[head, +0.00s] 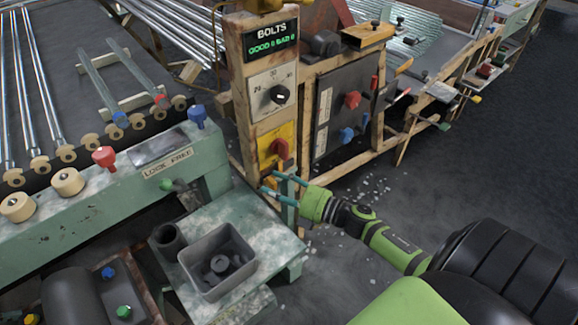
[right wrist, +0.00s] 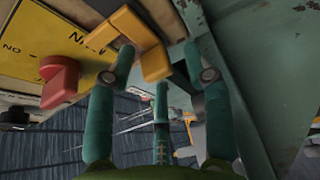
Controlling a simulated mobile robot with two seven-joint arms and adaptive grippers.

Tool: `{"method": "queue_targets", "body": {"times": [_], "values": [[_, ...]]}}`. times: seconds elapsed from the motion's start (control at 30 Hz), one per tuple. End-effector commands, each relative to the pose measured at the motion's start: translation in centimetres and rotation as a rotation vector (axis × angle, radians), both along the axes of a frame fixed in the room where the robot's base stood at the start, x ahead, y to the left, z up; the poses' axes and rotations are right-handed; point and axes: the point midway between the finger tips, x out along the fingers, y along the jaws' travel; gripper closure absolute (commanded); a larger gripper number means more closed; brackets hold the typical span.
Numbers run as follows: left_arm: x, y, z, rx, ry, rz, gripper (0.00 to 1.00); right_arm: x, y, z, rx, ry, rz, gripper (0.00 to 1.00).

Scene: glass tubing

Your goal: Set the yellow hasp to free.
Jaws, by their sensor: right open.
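A yellow-orange hasp (right wrist: 154,58) shows in the right wrist view, below the yellow panel. It looks like a bent piece with a block at its lower end. In the head view a small part of the hasp (head: 268,184) shows low on the wooden post, mostly hidden by my fingers. My right gripper (head: 271,181) is open, with teal fingers reaching to the post's base. In the right wrist view my right gripper (right wrist: 160,58) has its fingertips on either side of the hasp's block; I cannot tell whether they touch it. My left gripper is not in view.
A red knob (head: 280,149) sticks out of the yellow panel (head: 270,134), just above my fingers. A green bench (head: 90,203) with a "LOCK FREE" label stands left. A low table (head: 277,236) holds a grey bin (head: 215,287). The floor at right is mostly clear.

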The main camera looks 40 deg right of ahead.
Motion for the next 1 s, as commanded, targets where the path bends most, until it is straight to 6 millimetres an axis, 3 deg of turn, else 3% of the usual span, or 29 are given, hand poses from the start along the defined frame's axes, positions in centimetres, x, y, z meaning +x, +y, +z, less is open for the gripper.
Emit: {"method": "queue_targets", "body": {"times": [0.53, 0.7, 1.0], "values": [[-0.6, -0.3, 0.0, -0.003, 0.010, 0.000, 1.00, -9.0, -4.4, -0.2, 0.001, 0.005, 0.001, 0.49], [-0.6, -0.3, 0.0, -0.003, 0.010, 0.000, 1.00, -10.2, -5.0, -0.1, 0.001, 0.003, 0.002, 0.49], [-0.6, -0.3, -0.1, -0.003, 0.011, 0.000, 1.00, -10.4, -5.1, 0.0, 0.000, 0.001, 0.003, 0.49]]}}
